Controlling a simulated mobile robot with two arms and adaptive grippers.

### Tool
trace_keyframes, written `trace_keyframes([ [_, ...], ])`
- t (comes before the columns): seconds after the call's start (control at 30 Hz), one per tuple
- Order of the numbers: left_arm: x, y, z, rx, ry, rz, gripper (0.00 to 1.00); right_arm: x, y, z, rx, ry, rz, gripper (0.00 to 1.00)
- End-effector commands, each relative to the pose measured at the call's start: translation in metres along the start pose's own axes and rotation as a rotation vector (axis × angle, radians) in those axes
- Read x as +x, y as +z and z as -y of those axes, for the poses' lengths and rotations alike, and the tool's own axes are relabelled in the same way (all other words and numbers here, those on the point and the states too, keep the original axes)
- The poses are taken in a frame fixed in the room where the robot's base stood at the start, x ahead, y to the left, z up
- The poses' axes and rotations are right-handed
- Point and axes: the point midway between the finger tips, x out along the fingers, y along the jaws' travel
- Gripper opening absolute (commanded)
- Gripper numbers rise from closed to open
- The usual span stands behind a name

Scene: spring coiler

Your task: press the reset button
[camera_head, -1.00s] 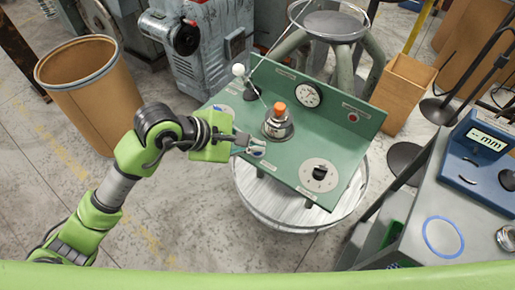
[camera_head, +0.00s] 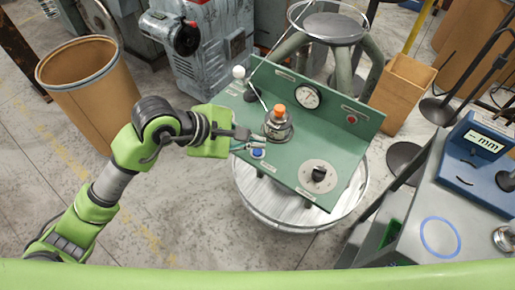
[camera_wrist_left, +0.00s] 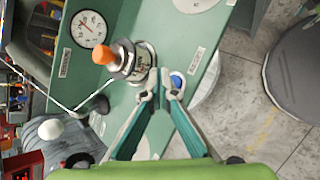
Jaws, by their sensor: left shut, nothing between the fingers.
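A round blue button (camera_head: 257,153) sits on the near-left part of the green control panel (camera_head: 322,152). It also shows in the left wrist view (camera_wrist_left: 178,80), right beside the fingertips. Its label is too small to read, so I cannot tell for sure that it is the reset button. My left gripper (camera_head: 258,142) is shut and empty, its tips just above the button in the head picture; it also shows in the wrist view (camera_wrist_left: 163,86). Whether the tips touch the panel I cannot tell. My right gripper is not in view.
A metal fitting with an orange cap (camera_head: 279,121) stands close to the fingertips. The panel also has a white-ball lever (camera_head: 239,72), a dial gauge (camera_head: 308,95), a red lamp (camera_head: 352,119) and a black knob (camera_head: 319,173). A grey bench (camera_head: 410,245) stands at right.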

Motion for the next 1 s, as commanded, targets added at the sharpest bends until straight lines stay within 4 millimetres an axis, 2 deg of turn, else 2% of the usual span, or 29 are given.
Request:
trace_keyframes([
  [0.4,-0.030,0.022,-0.022,0.002,0.000,-0.001,0.00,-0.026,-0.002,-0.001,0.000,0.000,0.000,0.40],
  [1.0,-0.031,0.022,-0.022,0.001,0.000,0.000,0.00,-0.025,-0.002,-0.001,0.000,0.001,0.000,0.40],
])
